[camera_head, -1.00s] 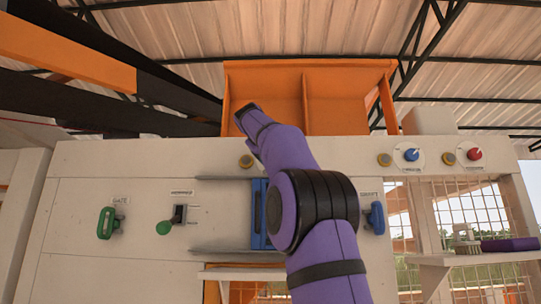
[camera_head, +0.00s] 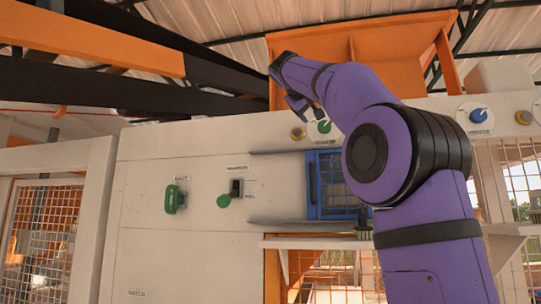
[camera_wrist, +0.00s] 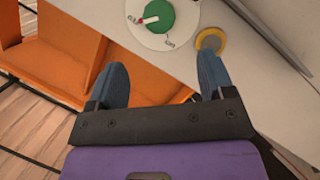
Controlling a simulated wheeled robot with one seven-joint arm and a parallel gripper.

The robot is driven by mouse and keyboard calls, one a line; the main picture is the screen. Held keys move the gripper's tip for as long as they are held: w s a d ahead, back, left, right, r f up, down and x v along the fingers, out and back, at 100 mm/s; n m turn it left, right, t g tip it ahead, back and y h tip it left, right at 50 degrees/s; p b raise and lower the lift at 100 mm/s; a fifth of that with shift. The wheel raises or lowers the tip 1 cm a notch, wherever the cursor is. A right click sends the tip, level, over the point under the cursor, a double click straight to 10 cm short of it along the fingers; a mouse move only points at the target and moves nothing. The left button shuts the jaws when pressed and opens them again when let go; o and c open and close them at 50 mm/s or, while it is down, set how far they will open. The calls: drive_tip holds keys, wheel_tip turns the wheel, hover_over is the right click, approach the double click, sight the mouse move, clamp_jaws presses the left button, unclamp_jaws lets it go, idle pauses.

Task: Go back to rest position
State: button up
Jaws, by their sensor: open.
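My gripper shows in the wrist view (camera_wrist: 160,85) with two blue fingers spread apart and nothing between them. Beyond the fingers are a green round knob (camera_wrist: 173,16) on a white disc and a yellow button (camera_wrist: 210,40) on the white panel. In the head view my purple arm is bent, rising from the lower right in front of the panel (camera_head: 190,245). Its wrist end hangs near the green knob (camera_head: 324,127) below the orange hopper (camera_head: 390,62). The fingertips are hard to make out there.
A blue knob (camera_head: 477,116) is at the right. Mesh fencing (camera_head: 45,225) stands at the left.

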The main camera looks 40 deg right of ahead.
drive_tip(key=s+a+f+n+y, duration=0.1)
drive_tip(key=s+a+f+y, duration=0.4)
drive_tip(key=f, duration=1.3)
drive_tip(key=s+a+f+n+g+y, duration=0.1)
drive_tip(key=s+a+f+y, duration=0.3)
drive_tip(key=s+a+f, duration=0.5)
drive_tip(key=s+a+f+n+y, duration=0.2)
drive_tip(key=s+a+f+y, duration=0.3)
drive_tip(key=f, duration=2.4)
drive_tip(key=s+a, duration=0.2)
drive_tip(key=a, duration=0.4)
drive_tip(key=shift+s+f+n+g+y, duration=0.15)
drive_tip(key=shift+s+n+g+y, duration=0.05)
drive_tip(key=shift+n+g+y, duration=0.1)
